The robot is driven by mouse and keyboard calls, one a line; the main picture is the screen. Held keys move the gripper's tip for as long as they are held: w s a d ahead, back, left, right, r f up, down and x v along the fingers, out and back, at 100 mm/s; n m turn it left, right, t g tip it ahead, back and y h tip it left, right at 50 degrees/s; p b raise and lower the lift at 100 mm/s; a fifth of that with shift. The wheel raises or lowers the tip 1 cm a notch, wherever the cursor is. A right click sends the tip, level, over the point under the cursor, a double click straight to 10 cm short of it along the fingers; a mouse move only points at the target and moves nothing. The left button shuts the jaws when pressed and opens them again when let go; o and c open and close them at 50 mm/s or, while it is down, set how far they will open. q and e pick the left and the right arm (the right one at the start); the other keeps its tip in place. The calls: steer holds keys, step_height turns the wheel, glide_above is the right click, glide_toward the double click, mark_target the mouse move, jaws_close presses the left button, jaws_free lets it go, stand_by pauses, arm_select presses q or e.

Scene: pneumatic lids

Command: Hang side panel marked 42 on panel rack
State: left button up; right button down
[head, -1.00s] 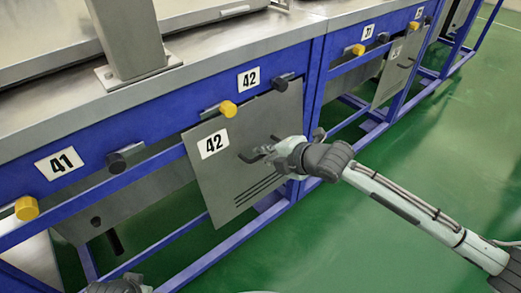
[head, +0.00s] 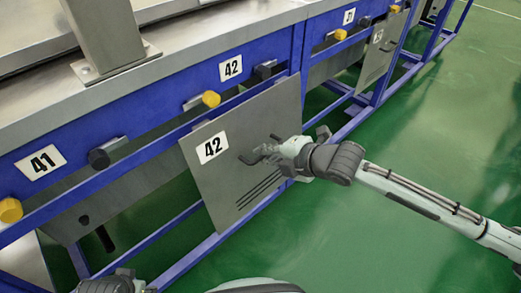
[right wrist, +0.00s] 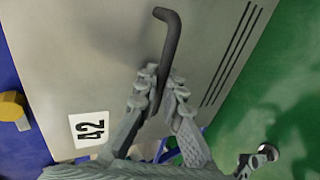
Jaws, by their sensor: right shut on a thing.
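The grey side panel marked 42 (head: 225,180) is in front of the blue rack frame, upright and slightly slanted in the head view. My right gripper (head: 266,153) is shut on its dark bent handle, which shows clearly in the right wrist view (right wrist: 169,45). The panel's white 42 label also shows there (right wrist: 90,129). The rack's 42 label (head: 230,67) is above the panel, with a yellow knob (head: 211,98) and a black knob (head: 263,71) below it. The panel's top edge is below the yellow knob; contact with the rail cannot be told. My left gripper's fingers are not visible.
The rack's 41 label (head: 40,162) is to the left, with a black knob (head: 99,158) and another yellow knob (head: 10,210). Another hung panel (head: 380,50) is at the far right. The green floor (head: 420,130) is clear at the right.

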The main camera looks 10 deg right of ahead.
steer(key=shift+s+d+r, duration=0.15)
steer(key=shift+s+d, duration=0.6)
steer(key=shift+s, duration=0.3)
